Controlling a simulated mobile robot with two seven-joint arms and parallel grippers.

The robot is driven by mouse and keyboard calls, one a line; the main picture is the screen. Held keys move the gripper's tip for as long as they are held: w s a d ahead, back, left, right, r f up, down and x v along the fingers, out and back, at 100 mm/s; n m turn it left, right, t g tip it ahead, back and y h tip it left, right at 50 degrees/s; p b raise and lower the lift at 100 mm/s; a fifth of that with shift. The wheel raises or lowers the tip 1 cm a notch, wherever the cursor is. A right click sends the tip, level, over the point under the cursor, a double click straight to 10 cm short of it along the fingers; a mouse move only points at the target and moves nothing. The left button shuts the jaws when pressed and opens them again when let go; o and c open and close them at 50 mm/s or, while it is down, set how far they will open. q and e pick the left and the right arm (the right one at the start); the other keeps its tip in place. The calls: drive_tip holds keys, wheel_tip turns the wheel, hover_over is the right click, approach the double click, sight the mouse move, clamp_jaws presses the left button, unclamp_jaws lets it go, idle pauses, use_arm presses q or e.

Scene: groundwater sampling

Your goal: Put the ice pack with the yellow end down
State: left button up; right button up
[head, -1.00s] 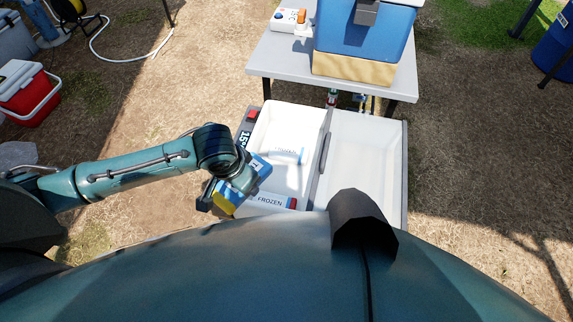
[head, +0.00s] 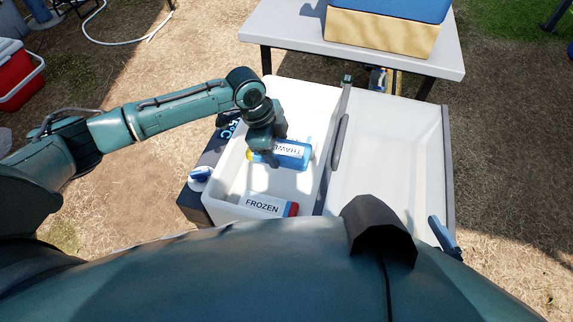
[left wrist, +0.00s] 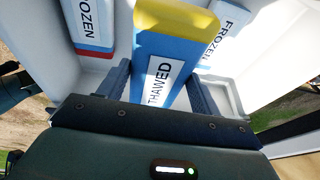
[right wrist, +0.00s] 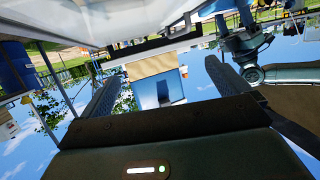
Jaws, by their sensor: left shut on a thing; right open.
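The ice pack with the yellow end (head: 292,156) is blue with a white THAWED label. My left gripper (head: 268,146) is shut on it, over the left compartment of the white tub (head: 232,190). The yellow end (head: 249,155) points left in the head view. In the left wrist view the pack (left wrist: 165,45) lies between the two fingers (left wrist: 158,78). I cannot tell whether it touches anything below. My right gripper (right wrist: 165,85) is open and empty, off the tub's right side.
A FROZEN pack with a red end (head: 265,206) lies at the near side of the left compartment. Another FROZEN pack (left wrist: 228,25) shows beside the held one. A divider (head: 338,145) separates the right compartment (head: 385,150), which looks empty. A table (head: 295,30) stands behind.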

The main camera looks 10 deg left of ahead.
use_arm(q)
wheel_tip(320, 180, down, 10)
drive_tip(key=b, duration=0.3)
use_arm(e)
drive_tip(key=f, duration=0.2)
drive_tip(key=a+f+n, duration=0.1)
drive_tip(key=shift+w+f, duration=0.15)
drive_tip(key=shift+w, duration=0.15)
use_arm(q)
drive_tip(key=o, duration=1.3)
use_arm(e)
drive_tip(key=shift+a, duration=0.1)
use_arm(q)
drive_tip(key=p+v, duration=0.4)
drive_tip(key=v, duration=0.8)
use_arm(e)
drive_tip(key=shift+m, duration=0.7)
drive_tip(key=r, duration=0.1)
drive_tip(key=d+r, duration=0.1)
drive_tip(key=r, duration=0.2)
drive_tip(key=shift+s+d+r, duration=0.2)
drive_tip(key=shift+s+d, duration=0.15)
drive_tip(key=shift+d, duration=0.05)
drive_tip(key=shift+a+f, duration=0.1)
drive_tip(key=shift+a, duration=0.05)
use_arm(q)
drive_tip(key=shift+f, duration=0.1)
use_arm(e)
drive_tip(key=shift+s, duration=0.15)
